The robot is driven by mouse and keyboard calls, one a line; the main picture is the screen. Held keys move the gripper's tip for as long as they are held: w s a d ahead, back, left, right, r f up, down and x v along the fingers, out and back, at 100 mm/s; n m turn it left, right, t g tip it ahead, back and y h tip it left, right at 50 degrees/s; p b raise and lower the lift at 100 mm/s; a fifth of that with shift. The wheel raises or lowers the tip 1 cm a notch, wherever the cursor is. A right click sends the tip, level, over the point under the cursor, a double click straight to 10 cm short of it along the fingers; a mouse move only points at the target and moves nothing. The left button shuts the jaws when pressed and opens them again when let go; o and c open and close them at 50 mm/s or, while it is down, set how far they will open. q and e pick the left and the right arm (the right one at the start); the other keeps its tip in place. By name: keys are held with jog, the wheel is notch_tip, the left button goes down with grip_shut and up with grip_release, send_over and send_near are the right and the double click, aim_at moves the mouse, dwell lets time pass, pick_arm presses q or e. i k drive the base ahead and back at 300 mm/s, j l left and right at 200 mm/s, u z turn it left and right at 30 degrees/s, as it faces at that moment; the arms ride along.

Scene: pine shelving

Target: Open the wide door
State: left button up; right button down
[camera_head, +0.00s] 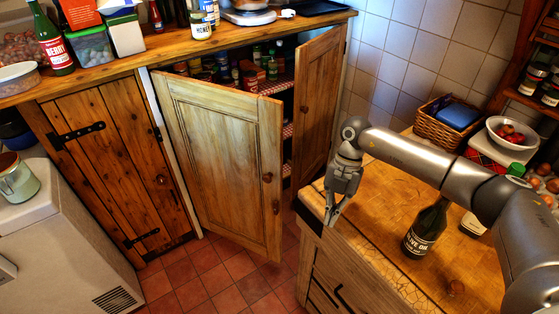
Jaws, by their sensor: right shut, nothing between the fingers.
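The wide door (222,165) is a pale panelled pine door with two round knobs near its right edge. It stands ajar, swung out from the cupboard over the tiled floor. A narrower, redder door (316,98) to its right also stands open. Between them, jars (252,75) show on the shelves inside, the lower part mostly hidden by the doors. My right gripper (332,216) is shut and empty, pointing down at the near left corner of the wooden worktop. It is right of the wide door's knobs and apart from them. My left gripper is not in view.
The worktop (395,240) on the right holds an olive oil bottle (426,228), a wicker basket (446,122) and a bowl (512,132). A plank door (118,160) with black hinges is on the left. Red tiled floor (215,275) is clear before the wide door.

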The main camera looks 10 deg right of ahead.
aim_at(228, 142)
jog(key=i, duration=1.2)
